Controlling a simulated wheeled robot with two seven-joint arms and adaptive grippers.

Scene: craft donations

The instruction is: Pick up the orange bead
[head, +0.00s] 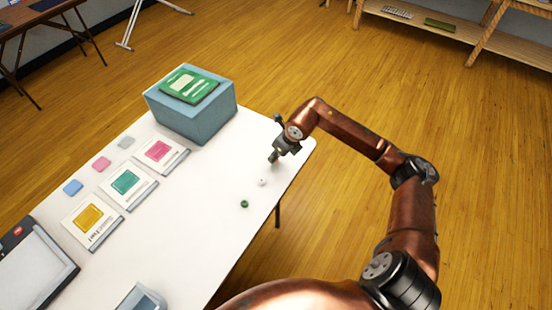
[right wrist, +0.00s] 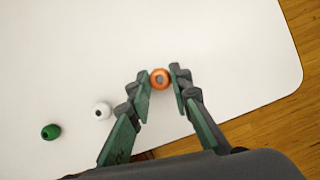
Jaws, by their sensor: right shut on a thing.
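The orange bead (right wrist: 160,78) shows in the right wrist view, between the fingertips of my right gripper (right wrist: 161,80). The gripper is shut on it. The white tabletop lies behind the bead; I cannot tell whether the bead touches it. In the head view my right gripper (head: 274,158) points down over the table's far right part, and the bead is hidden there. My left gripper is in neither view.
A white bead (head: 262,182) and a green bead (head: 244,204) lie on the white table (head: 205,200) near its right edge. A blue box (head: 195,117) with a green packet (head: 188,84) on top stands at the back. Colored cards lie to the left.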

